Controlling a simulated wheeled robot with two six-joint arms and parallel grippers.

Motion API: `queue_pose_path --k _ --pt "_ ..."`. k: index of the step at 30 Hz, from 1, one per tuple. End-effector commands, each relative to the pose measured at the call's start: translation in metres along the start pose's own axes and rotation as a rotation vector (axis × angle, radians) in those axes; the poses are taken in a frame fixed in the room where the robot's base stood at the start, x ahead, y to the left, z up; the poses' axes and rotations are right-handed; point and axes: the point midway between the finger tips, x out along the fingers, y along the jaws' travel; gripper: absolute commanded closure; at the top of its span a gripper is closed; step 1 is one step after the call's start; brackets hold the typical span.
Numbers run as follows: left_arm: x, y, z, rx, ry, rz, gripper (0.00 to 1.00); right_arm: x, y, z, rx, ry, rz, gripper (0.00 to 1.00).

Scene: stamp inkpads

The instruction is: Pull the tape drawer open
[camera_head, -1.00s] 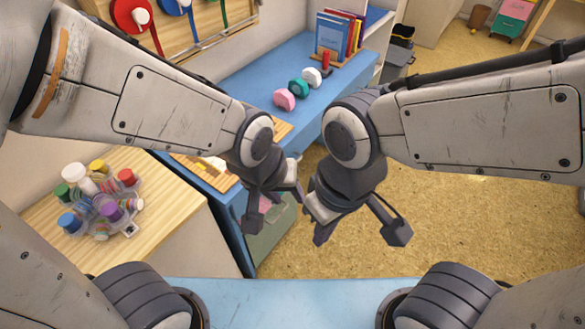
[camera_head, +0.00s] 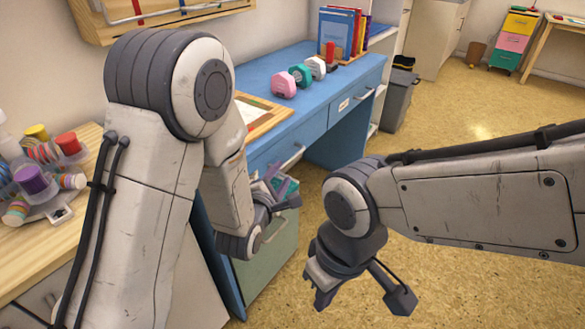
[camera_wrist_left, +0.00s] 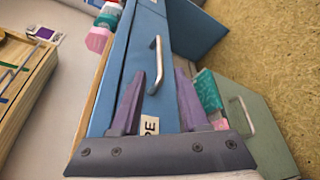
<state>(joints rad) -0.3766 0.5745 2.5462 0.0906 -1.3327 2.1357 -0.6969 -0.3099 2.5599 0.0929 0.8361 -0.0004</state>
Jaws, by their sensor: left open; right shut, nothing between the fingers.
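The blue desk's near drawer front bears a partly hidden label ending in "PE" (camera_wrist_left: 150,127) and a silver bar handle (camera_wrist_left: 155,65) in the left wrist view. The handle also shows in the head view (camera_head: 293,158). This drawer looks shut. My left gripper (camera_wrist_left: 160,85) is open, its two purple fingers pointing at the drawer front with the handle lined up between the tips. I cannot tell whether they reach around it. In the head view the left gripper (camera_head: 279,184) is low beside the desk. My right gripper (camera_head: 322,295) is shut and empty above the floor.
A grey-green drawer (camera_wrist_left: 260,130) with its own handle stands out below, holding teal and pink items, close to my left gripper. Another desk drawer has a label (camera_head: 344,104). Pink and teal dispensers (camera_head: 284,85) sit on the desk.

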Motion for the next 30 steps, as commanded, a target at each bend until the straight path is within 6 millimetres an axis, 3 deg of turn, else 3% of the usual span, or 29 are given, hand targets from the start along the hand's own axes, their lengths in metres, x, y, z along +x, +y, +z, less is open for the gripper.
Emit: queue_pose_path --k 6,12,18,30 --pt "0.025 -0.003 -0.002 0.000 -0.004 0.006 0.55 0.033 0.002 0.002 0.000 0.000 0.000 1.00" --pt "0.065 0.000 0.000 0.002 -0.001 0.001 0.55 0.029 0.002 0.002 0.000 0.000 0.000 1.00" --pt "0.091 0.000 0.001 0.003 -0.002 0.000 0.55 0.032 0.002 0.002 0.000 0.000 0.000 1.00" --pt "0.100 0.001 0.001 0.003 -0.001 -0.002 0.55 0.032 0.002 0.002 0.000 0.000 0.000 1.00"
